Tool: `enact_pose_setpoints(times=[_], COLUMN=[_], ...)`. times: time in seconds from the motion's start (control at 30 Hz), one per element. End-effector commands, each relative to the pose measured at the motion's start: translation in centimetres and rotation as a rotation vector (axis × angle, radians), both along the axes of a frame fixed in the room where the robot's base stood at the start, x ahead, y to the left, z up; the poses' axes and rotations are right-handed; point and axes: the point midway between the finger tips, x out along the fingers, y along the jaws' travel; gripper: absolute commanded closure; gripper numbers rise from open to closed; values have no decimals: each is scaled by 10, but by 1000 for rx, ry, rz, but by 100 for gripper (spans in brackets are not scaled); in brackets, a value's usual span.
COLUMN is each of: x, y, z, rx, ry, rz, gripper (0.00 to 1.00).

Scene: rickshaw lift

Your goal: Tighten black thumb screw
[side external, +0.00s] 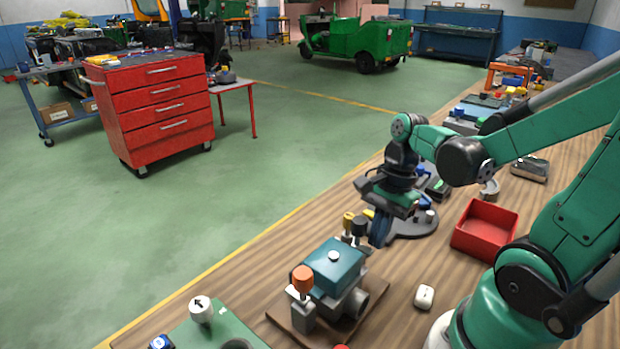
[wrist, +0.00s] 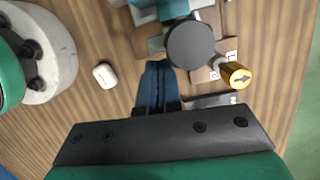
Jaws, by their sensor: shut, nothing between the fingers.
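The black thumb screw (wrist: 191,45) shows as a dark round cap near the top centre of the wrist view. In the side view, its dark cap (side external: 361,224) stands upright at the far end of the teal-topped fixture (side external: 334,264). My gripper (side external: 378,240) points down just to the right of the screw, with its blue fingers together. In the wrist view, the shut fingers (wrist: 158,68) lie just left of and below the cap, with nothing between them. They appear close to the cap; whether they touch it I cannot tell.
An orange knob (side external: 303,279) stands at the fixture's near side. A red tray (side external: 485,228) and small white object (side external: 424,297) lie to the right, with bare wood between.

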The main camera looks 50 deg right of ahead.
Motion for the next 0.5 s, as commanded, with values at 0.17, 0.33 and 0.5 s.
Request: enact_pose_setpoints(times=[0.17,0.33,0.5], x=[-1,-2,-3], y=[1,2,3], z=[0,0,0], rx=[0,1,1], ry=[-1,0,1], rz=[-30,-64,-102], gripper=[100,100,100])
